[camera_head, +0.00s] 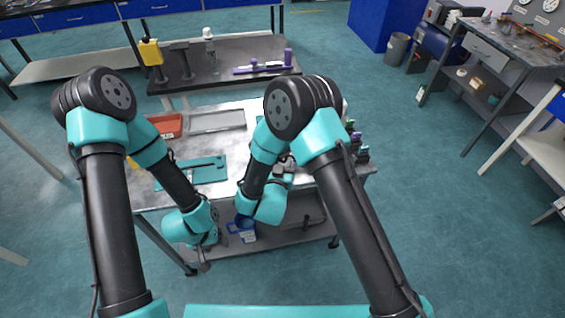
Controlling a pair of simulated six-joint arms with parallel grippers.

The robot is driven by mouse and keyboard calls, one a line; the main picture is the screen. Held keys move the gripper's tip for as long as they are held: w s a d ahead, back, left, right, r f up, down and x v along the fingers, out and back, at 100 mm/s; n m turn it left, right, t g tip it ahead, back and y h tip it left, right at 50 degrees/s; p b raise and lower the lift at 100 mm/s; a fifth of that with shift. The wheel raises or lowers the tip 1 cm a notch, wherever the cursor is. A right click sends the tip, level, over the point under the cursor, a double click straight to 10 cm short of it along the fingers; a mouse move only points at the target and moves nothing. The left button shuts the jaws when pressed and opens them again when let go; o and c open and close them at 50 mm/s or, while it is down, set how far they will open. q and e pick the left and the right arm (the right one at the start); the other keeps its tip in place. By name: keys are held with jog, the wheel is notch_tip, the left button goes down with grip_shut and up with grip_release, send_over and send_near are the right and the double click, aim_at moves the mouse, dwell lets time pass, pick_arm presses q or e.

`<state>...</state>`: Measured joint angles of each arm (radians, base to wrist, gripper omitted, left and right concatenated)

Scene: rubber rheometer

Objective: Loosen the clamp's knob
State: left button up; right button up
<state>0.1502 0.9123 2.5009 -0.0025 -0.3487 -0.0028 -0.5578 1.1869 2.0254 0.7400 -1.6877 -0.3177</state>
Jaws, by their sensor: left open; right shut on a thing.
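My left gripper (205,262) hangs low in front of the steel table's front edge, left of a blue mug. It is small in the picture and open, with nothing seen in it. My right gripper (284,168) is over the right half of the table, largely hidden by my own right arm. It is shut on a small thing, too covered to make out. I cannot pick out the clamp or its knob clearly; that part of the table is blocked by my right forearm and wrist.
The steel table (232,150) holds a teal tray (208,174), a red tray (168,129) and a grey tray (217,121). Several small bottles (356,143) stand at its right edge. The blue mug (244,230) is on the lower shelf. A dark bench (222,62) stands behind.

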jog(key=shift+n, duration=0.3)
jog(key=shift+c, duration=0.3)
jog(key=shift+n, duration=1)
jog(key=o, duration=0.9)
jog(key=s+a, duration=0.1)
jog(key=s, duration=0.4)
jog(key=s+a, duration=0.1)
jog(key=s, duration=0.5)
jog(key=s+a, duration=0.1)
jog(key=s, duration=0.5)
jog(key=shift+s+a, duration=0.1)
jog(key=shift+a, duration=0.05)
